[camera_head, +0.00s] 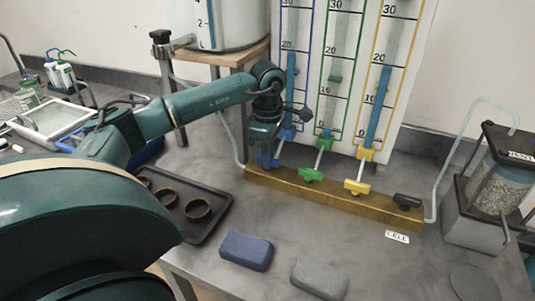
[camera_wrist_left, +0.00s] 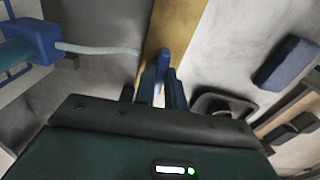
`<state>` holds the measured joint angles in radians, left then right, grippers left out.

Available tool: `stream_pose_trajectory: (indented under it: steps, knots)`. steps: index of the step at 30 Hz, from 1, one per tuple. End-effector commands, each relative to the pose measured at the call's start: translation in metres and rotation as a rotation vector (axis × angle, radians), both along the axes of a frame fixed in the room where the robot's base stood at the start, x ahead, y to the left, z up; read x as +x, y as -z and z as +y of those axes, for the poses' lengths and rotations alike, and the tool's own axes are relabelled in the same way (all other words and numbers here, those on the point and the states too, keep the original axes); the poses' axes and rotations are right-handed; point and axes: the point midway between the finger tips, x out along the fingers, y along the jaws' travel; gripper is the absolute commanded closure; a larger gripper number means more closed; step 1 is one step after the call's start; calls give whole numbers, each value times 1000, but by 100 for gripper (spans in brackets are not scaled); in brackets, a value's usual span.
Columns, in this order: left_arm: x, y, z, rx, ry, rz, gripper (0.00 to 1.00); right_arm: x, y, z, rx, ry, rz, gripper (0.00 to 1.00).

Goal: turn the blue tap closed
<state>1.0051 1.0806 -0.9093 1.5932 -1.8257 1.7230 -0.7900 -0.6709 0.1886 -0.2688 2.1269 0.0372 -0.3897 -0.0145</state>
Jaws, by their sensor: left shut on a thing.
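The blue tap (camera_head: 268,161) sits at the left end of a wooden rail, below the blue-framed column. My left gripper (camera_head: 264,140) reaches down onto it and covers much of it in the head view. In the left wrist view, the tap's blue handle (camera_wrist_left: 164,60) stands between the two fingers of my left gripper (camera_wrist_left: 160,78), which is shut on it. The handle lies roughly along the wooden rail (camera_wrist_left: 178,25) there. A pale tube runs from the tap to a blue fitting (camera_wrist_left: 32,40) under the column. My right gripper is out of view.
Blue (camera_head: 246,251) and grey (camera_head: 319,277) blocks lie in front. A granule-filled container (camera_head: 500,185) stands at right.

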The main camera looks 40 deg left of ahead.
Motion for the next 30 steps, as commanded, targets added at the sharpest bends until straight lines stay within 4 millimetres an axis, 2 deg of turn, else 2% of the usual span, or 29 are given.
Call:
stream_pose_trajectory:
  steps: [9,22,23,30]
  knots:
    - [1,-1,0,-1,77,-5,100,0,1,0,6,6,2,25]
    - [1,-2,0,-1,84,-5,100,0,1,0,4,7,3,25]
    - [1,-2,0,-1,84,-5,86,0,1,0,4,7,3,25]
    - [0,-1,0,-1,83,-3,66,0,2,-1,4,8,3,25]
